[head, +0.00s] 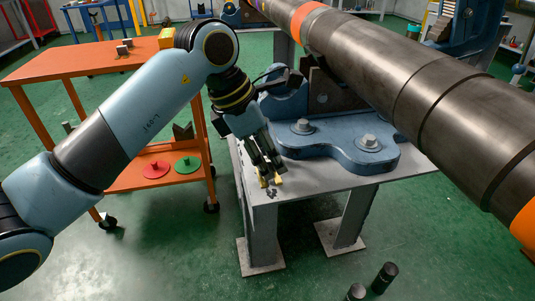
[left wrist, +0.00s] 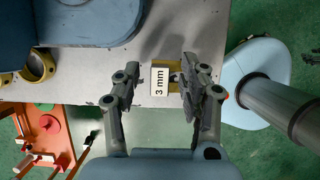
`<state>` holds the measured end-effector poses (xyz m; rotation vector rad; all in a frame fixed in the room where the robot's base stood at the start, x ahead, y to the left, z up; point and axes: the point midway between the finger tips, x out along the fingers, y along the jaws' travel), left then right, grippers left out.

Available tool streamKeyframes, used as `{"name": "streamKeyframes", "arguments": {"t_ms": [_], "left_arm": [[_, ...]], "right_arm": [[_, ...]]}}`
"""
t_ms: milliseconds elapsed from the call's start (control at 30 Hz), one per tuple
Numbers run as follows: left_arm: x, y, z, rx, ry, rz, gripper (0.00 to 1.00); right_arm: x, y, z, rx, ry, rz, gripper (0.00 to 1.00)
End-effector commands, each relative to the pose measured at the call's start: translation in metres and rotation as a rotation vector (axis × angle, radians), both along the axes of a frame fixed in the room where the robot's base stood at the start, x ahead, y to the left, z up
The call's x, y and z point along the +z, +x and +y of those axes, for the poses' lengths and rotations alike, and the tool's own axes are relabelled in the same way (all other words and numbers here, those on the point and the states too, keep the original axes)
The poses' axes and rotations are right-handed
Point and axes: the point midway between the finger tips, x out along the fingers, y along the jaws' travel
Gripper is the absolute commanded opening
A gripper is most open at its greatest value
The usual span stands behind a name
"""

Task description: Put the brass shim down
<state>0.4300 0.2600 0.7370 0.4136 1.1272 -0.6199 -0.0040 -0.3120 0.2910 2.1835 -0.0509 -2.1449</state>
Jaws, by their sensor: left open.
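The brass shim (head: 278,180) lies on the grey steel table top (head: 318,178), close to its near left corner. In the left wrist view the brass shim (left wrist: 174,63) carries a white "3 mm" label. My left gripper (head: 268,172) points down over it. In the left wrist view the two fingers of the left gripper (left wrist: 160,76) stand apart on either side of the shim, with gaps visible. The fingers partly hide the shim in the head view. My right gripper is not in view.
A large steel pipe (head: 420,85) crosses above on the right. An orange cart (head: 80,62) stands left. Dark cylinders (head: 384,277) stand on the floor in front.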

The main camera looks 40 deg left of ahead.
Motion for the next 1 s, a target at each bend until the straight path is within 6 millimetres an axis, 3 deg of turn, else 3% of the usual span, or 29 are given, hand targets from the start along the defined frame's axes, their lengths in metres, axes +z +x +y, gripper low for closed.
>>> {"name": "streamKeyframes", "arguments": {"t_ms": [167,400,700,1000], "left_arm": [[0.009,-0.001,0.002,0.0,0.002,-0.003,0.43],[0.055,-0.015,0.014,-0.002,0.007,-0.005,0.43],[0.105,-0.031,0.028,0.0,0.004,-0.002,0.43],[0.114,-0.035,0.03,0.001,0.0,0.0,0.43]], "right_arm": [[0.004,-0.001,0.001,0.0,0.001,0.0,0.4],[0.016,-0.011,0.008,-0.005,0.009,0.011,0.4],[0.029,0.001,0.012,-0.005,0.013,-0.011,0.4],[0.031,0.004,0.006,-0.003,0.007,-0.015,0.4]]}}
